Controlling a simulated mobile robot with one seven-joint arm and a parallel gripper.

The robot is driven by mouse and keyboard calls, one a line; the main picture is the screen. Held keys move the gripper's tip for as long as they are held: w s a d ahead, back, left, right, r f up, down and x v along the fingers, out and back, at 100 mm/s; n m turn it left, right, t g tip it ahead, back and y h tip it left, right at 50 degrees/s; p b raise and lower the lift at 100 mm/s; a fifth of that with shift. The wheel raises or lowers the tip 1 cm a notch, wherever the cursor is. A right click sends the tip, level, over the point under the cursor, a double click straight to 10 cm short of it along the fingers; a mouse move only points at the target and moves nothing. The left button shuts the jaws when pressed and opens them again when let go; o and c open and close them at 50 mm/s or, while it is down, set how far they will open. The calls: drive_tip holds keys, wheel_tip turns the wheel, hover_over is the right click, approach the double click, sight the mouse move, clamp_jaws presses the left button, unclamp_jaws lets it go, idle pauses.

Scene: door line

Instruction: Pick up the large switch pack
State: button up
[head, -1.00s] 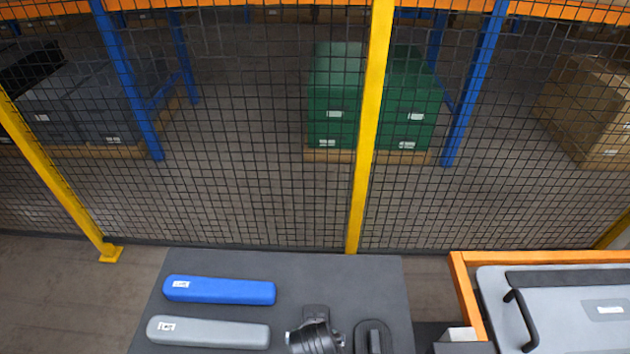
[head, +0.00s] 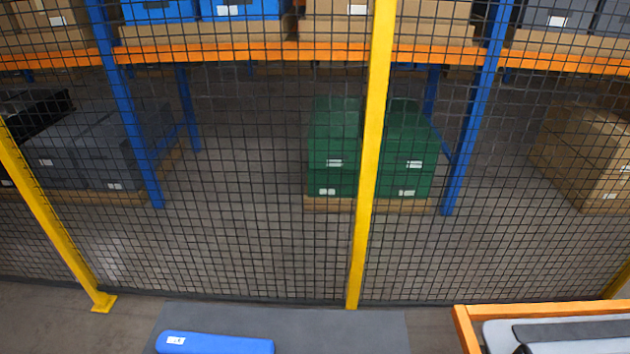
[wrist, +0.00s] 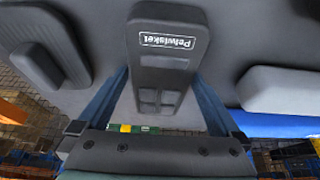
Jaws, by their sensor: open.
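The large switch pack (wrist: 160,62), a dark grey block with a white-lettered label and several raised buttons, shows in the middle of the wrist view. My gripper (wrist: 160,80) is open, with one blue-grey finger on each side of the pack. I cannot tell whether the fingers touch it. A smaller dark pack (wrist: 48,52) with a raised pad lies apart at the left of the wrist view. In the head view the pack and my gripper are out of frame below.
An orange-rimmed bin (head: 462,325) stands at right. A mesh fence with yellow posts (head: 370,160) runs behind.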

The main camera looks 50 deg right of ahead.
drive_tip(key=shift+c, duration=0.3)
drive_tip(key=c, duration=1.3)
drive_tip(key=shift+c, duration=0.2)
drive_tip(key=shift+r, duration=0.1)
wheel_tip(320, 180, up, 10)
drive_tip(key=shift+r+b, duration=0.15)
drive_tip(key=shift+b, duration=0.35)
